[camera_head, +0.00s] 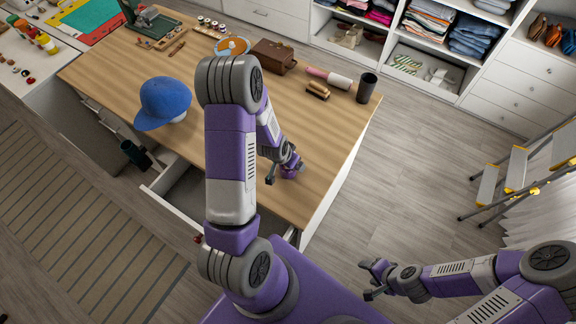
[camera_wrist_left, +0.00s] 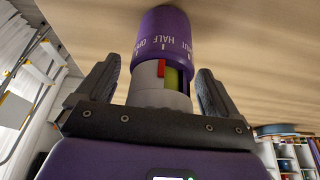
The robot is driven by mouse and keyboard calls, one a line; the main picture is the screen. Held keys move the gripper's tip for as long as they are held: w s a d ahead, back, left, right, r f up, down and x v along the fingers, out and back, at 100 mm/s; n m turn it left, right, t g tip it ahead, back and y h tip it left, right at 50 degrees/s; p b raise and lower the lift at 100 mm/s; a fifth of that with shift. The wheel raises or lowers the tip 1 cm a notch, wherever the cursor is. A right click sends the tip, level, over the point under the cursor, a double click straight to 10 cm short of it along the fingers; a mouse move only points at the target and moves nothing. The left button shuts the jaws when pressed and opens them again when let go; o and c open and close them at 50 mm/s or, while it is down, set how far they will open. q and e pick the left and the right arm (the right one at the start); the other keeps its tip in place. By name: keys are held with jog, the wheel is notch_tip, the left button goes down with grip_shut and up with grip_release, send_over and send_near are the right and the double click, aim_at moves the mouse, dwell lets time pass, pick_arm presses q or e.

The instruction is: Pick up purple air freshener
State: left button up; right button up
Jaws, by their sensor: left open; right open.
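The purple air freshener (camera_wrist_left: 163,45) shows close up in the left wrist view, a purple cap over a grey body with a window of red and green. In the head view a small bit of it (camera_head: 291,172) shows on the wooden table (camera_head: 325,130), mostly hidden by my left gripper (camera_head: 284,173). In the left wrist view my left gripper (camera_wrist_left: 157,88) is open, with one finger on each side of the air freshener and gaps visible. My right gripper (camera_head: 374,279) is open and empty, in front of the table over the floor.
On the table are a blue cap (camera_head: 163,101), a brown case (camera_head: 274,56), a brush (camera_head: 318,90), a pink and white roll (camera_head: 329,78) and a dark cup (camera_head: 367,88). An open drawer (camera_head: 185,192) juts from the front. A stepladder (camera_head: 515,170) stands at right.

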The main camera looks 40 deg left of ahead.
pick_arm(q)
jog(key=c, duration=1.2)
jog(key=shift+o, duration=0.2)
jog(key=shift+r, duration=0.15)
